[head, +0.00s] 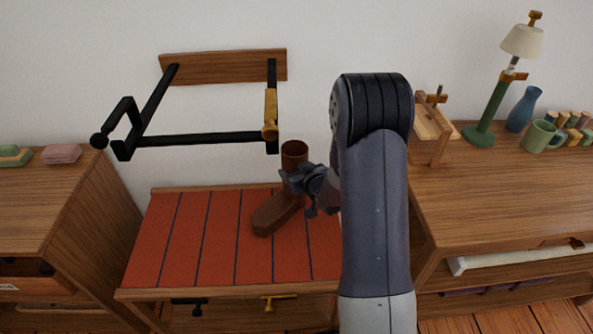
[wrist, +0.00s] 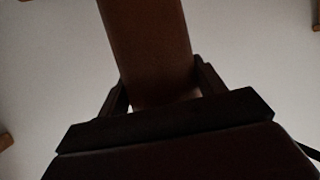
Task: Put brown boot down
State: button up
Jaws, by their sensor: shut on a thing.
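The brown boot (head: 279,211) shows in the head view at the red slatted bench top (head: 180,239). Its round open shaft (head: 294,149) points up and its toe points toward the lower left. My gripper (head: 297,180) is shut on the shaft from the right. I cannot tell whether the sole touches the slats or hangs just above them. In the dark wrist view the brown shaft (wrist: 150,50) stands between my two fingers (wrist: 160,90); the rest of the boot is out of that view.
A black rail frame (head: 200,139) on a wooden wall board juts out above the bench. A wooden cabinet (head: 40,205) stands left. A desk (head: 490,205) with a lamp (head: 487,118), blue vase (head: 524,110) and green mug (head: 538,137) stands right. The bench's left slats are clear.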

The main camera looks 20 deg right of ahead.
jog(key=shift+f, duration=0.15)
jog(key=o, duration=1.6)
jog(key=shift+o, duration=0.2)
jog(key=shift+r, duration=0.35)
jog(key=p+v, duration=0.1)
jog(key=v, duration=1.1)
jog(key=shift+f, duration=0.15)
